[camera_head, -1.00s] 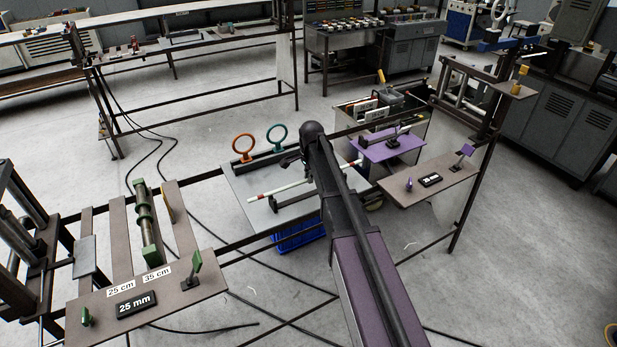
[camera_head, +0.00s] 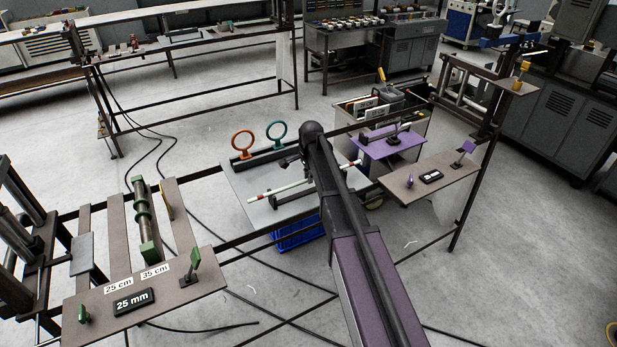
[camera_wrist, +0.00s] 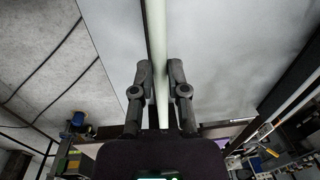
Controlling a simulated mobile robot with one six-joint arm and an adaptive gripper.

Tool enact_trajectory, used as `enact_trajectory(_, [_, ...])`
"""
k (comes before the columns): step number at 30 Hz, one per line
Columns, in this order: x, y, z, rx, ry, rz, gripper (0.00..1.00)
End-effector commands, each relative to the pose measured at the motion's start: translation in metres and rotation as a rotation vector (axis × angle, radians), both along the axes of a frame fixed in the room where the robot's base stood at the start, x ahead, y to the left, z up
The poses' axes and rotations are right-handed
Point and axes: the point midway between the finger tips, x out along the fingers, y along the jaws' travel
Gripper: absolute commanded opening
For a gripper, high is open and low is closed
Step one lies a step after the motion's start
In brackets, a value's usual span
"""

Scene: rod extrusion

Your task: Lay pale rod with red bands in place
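The pale rod with red bands (camera_head: 276,191) shows left of my arm in the head view, slanting over a grey tabletop (camera_head: 240,183). A white piece of rod appears right of the arm, near the purple plate. In the wrist view a plain pale length of rod (camera_wrist: 157,40) runs down from the top edge between the two fingers. My gripper (camera_wrist: 160,72) has a finger close against each side of it, with no clear gap. The bands are not visible there. In the head view my arm hides the fingers and the rod's middle.
An orange ring (camera_head: 242,142) and a teal ring (camera_head: 277,133) stand at the tabletop's back edge. The purple plate (camera_head: 410,146) is to the right. A board labelled 25 mm (camera_head: 100,318) with green holders is at left. A blue crate (camera_head: 298,237) sits below.

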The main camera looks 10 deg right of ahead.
Motion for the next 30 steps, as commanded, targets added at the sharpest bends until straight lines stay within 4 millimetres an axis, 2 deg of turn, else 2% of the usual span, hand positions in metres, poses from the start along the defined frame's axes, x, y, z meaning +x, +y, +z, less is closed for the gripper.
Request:
enact_trajectory(1, [0.000, 0.000, 0.000, 0.000, 0.000, 0.000, 0.39])
enact_trajectory(3, [0.000, 0.000, 0.000, 0.000, 0.000, 0.000, 0.58])
enact_trajectory(18, [0.000, 0.000, 0.000, 0.000, 0.000, 0.000, 0.58])
enact_trajectory(30, [0.000, 0.000, 0.024, 0.000, 0.000, 0.000, 0.58])
